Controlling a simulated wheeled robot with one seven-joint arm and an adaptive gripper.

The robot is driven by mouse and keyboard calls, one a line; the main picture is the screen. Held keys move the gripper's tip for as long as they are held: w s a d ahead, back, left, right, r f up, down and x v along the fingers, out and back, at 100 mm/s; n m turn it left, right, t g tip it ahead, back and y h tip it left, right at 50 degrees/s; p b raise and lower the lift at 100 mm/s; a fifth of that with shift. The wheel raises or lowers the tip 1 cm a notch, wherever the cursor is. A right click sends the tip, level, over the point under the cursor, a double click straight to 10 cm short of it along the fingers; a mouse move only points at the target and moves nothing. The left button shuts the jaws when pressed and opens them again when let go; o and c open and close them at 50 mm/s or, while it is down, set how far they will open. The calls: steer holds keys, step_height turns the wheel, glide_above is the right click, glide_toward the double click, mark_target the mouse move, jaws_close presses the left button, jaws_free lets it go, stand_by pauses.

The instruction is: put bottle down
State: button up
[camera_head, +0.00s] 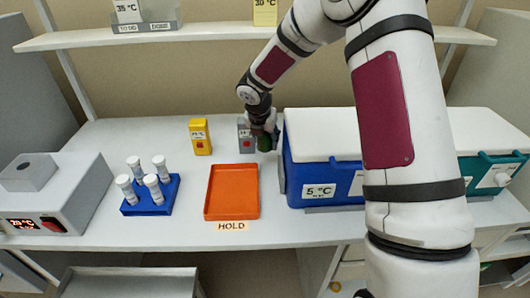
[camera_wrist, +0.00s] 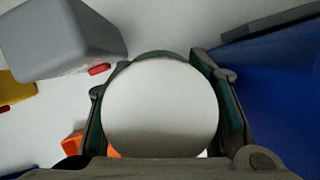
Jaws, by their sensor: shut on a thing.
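A bottle (camera_wrist: 160,108) with a round, pale grey-white top fills the middle of the wrist view, with a strip of dark green at its far edge. My gripper (camera_wrist: 162,105) is shut on it, one finger on each side. In the head view my gripper (camera_head: 262,128) is above the back of the bench, left of the blue cooler, and the dark green bottle body (camera_head: 265,144) shows just below it. I cannot tell whether the bottle touches the bench. An empty orange tray (camera_head: 232,214) stands nearer the front, above a HOLD label (camera_head: 233,226).
A grey box (camera_head: 244,136) with a red button is close left of my gripper; a yellow box (camera_head: 200,137) stands farther left. The blue cooler (camera_head: 318,185) is close on the right. A blue rack (camera_head: 150,196) holds several white-capped tubes. Bare bench lies around the tray.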

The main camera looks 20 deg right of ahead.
mark_target(265, 161)
steer(key=shift+f, duration=2.8)
steer(key=shift+f, duration=0.15)
steer(key=o, duration=1)
